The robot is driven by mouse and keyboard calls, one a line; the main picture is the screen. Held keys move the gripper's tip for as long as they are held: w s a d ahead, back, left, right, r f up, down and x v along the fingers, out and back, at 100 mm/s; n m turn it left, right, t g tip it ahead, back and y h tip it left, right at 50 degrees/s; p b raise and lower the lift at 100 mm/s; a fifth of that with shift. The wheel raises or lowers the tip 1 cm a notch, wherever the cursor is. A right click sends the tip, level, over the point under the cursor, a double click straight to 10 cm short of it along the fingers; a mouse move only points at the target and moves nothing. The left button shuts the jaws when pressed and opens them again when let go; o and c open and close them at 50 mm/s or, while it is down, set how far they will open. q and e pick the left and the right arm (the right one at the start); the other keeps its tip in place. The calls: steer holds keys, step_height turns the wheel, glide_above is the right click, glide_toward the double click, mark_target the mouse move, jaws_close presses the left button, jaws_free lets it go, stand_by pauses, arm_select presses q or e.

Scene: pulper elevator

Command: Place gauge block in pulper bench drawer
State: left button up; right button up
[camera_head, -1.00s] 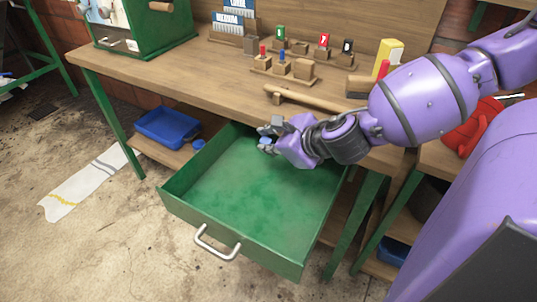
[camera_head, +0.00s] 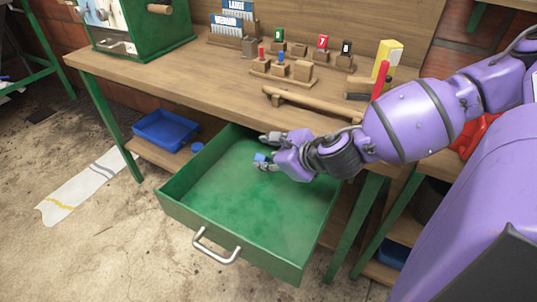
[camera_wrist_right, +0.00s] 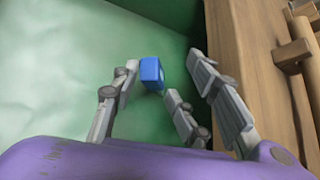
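The gauge block appears to be the small blue cube (camera_head: 261,157) between the fingers of my right gripper (camera_head: 266,151). In the right wrist view the blue cube (camera_wrist_right: 152,73) is close beside the left fingertip, and the right finger stands clearly apart from it. The right gripper (camera_wrist_right: 163,75) looks open around it. I cannot tell whether the cube touches a finger or the floor. The gripper is inside the pulled-out green drawer (camera_head: 215,210), towards its back right. The drawer is otherwise empty. My left gripper is not in view.
A blue bin (camera_head: 166,130) sits on the lower shelf.

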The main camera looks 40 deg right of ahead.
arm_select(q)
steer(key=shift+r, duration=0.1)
arm_select(e)
steer(key=shift+r, duration=0.1)
steer(key=shift+s+r, duration=0.1)
steer(key=shift+r, duration=0.2)
arm_select(q)
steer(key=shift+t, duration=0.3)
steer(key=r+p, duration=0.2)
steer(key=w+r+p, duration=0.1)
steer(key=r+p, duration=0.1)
steer(key=p, duration=0.1)
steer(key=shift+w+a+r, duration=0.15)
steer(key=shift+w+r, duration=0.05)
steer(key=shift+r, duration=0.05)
arm_select(e)
steer(key=v, duration=1.1)
steer(key=shift+s, duration=0.3)
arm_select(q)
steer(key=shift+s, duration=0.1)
arm_select(e)
steer(key=shift+r, duration=0.1)
